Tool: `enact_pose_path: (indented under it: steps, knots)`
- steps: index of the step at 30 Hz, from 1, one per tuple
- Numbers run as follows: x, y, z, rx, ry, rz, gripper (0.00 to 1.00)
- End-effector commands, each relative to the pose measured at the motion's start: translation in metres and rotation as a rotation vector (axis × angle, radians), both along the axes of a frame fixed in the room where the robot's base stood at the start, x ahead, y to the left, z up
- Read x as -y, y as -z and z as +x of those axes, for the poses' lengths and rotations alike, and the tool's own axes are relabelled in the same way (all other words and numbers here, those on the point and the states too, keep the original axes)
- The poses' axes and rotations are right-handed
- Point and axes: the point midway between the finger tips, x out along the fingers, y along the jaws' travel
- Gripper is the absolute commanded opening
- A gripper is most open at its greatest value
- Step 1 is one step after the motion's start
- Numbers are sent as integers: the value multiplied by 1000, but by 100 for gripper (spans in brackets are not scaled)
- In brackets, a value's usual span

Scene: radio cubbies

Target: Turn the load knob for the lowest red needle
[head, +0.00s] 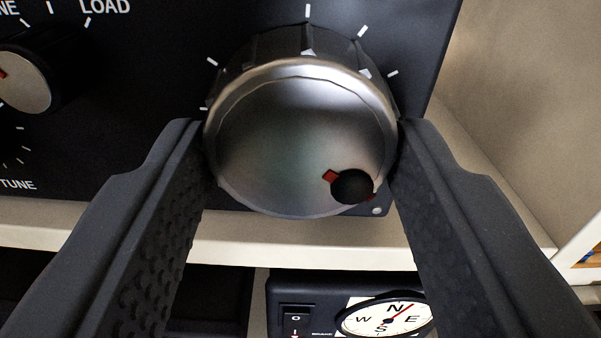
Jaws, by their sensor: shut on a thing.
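A large round knob (295,135) with a silver face and black ribbed side fills the upper middle of the head view. A red mark and a small black round nub sit at its lower right. My gripper (302,145) has one finger on each side of the knob, shut on it. The word LOAD is printed on the black panel (150,110) at the upper left; whether it belongs to this knob cannot be told. White tick marks ring the knob. No meter with a red needle that I can tie to this knob shows.
A smaller silver-faced knob (25,80) is cut off at the left edge, with TUNE printed below it. A pale shelf edge (330,252) runs under the panel. Below it are a dark box with a rocker switch (296,320) and a compass dial (385,318). A beige wall (510,120) stands close at right.

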Motion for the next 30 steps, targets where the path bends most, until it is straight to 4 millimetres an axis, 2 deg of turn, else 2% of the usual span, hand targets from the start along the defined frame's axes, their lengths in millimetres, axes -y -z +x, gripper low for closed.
enact_pose_path:
  steps: [12, 23, 24, 25, 30]
  knots:
    - [1, 1, 0, 2, 1, -367, 24]
    - [1, 0, 0, 1, 0, -391, 24]
    - [1, 0, 0, 1, 0, -391, 58]
    - [1, 0, 0, 1, 0, -391, 66]
    - [1, 0, 0, 2, 0, -390, 69]
